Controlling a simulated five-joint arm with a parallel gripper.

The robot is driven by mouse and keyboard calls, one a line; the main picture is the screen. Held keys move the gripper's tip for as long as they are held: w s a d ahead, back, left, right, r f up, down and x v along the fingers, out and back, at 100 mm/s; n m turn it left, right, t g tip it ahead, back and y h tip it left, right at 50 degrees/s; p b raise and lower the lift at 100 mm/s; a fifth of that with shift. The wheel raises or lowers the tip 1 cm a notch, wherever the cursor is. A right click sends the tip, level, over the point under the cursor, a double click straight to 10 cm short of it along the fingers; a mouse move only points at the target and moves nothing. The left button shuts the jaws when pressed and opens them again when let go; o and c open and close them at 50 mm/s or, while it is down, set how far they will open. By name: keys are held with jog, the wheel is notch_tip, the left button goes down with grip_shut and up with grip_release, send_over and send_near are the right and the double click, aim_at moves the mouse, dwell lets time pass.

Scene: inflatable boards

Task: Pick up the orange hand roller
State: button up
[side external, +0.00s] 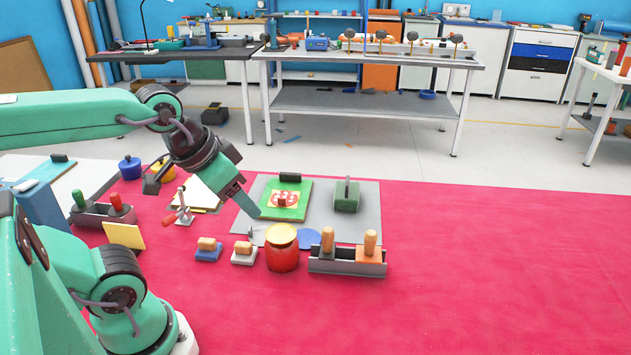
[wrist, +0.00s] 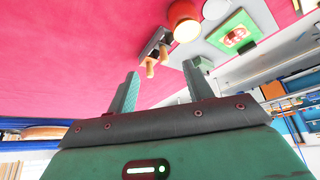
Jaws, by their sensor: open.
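The orange hand roller (side external: 370,252) stands with its wooden handle up in the right end of a grey holder (side external: 346,266). A second wooden-handled tool (side external: 327,241) stands in the left end. My gripper (side external: 246,203) is open and empty, above and to the left of the holder, and points down to the right. In the wrist view my gripper (wrist: 161,68) shows two fingers apart with nothing between them. The holder (wrist: 154,40) and both handles appear upside down beyond the fingertips. The roller's orange part is not clear there.
A red jar with a yellow lid (side external: 283,250) stands left of the holder. A green board with a red print (side external: 270,203) and a green block (side external: 346,197) are behind it. Small wooden-handled blocks (side external: 207,249) lie farther left. The red cloth (side external: 490,270) is clear on the right.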

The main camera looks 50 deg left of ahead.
jog(key=g, duration=0.5)
send_over(371, 232)
jog(key=f, duration=1)
jog(key=shift+s+f, duration=0.35)
jog(key=shift+f, duration=0.05)
jog(key=shift+w+d+f+g, duration=0.2)
jog(key=shift+w+f+g, duration=0.1)
jog(key=shift+f, duration=0.1)
jog(key=shift+a+f, duration=0.1)
jog(key=shift+f, duration=3.75)
